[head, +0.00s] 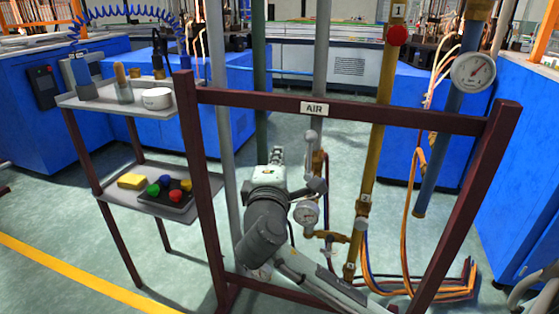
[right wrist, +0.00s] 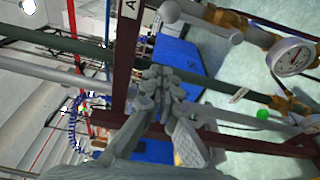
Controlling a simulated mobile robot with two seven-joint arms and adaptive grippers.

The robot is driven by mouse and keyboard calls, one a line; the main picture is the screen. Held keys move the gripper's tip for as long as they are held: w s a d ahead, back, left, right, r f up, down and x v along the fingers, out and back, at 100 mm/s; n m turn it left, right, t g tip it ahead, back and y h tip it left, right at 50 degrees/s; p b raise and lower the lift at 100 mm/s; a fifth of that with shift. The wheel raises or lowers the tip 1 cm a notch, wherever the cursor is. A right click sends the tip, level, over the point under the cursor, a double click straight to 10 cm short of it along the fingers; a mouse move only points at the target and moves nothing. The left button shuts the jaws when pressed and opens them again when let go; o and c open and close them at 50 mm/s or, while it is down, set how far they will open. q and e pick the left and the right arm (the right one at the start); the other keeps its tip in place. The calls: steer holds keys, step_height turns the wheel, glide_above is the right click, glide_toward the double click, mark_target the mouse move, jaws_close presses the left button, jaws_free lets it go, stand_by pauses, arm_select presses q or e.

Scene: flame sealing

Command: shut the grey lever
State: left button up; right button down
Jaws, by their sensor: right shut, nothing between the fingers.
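The grey lever (head: 311,155) stands upright in front of the grey pipe under the AIR label, with a round knob at its top. In the right wrist view the same lever (right wrist: 204,24) lies across the top of the picture. My right gripper (head: 277,156) is just left of the lever and apart from it. In the right wrist view its fingers (right wrist: 165,84) are together with nothing between them, below and left of the lever. My left gripper is in neither view.
A dark red frame (head: 400,112) carries the AIR label (head: 314,108) above the lever. A small gauge (head: 306,215) sits just below it. A yellow pipe (head: 379,130) with a red knob (head: 397,35) stands to the right. Shelves (head: 85,101) stand at left.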

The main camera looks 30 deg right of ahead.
mark_target(310, 156)
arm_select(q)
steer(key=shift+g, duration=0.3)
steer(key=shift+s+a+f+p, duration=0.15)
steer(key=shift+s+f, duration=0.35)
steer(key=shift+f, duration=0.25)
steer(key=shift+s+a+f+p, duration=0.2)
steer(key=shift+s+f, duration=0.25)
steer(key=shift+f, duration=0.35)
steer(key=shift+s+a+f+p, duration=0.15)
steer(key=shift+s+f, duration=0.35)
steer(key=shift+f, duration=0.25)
arm_select(e)
steer(key=w+d, duration=0.2)
steer(key=d, duration=0.4)
steer(key=shift+w+d, duration=0.3)
steer(key=shift+d, duration=0.1)
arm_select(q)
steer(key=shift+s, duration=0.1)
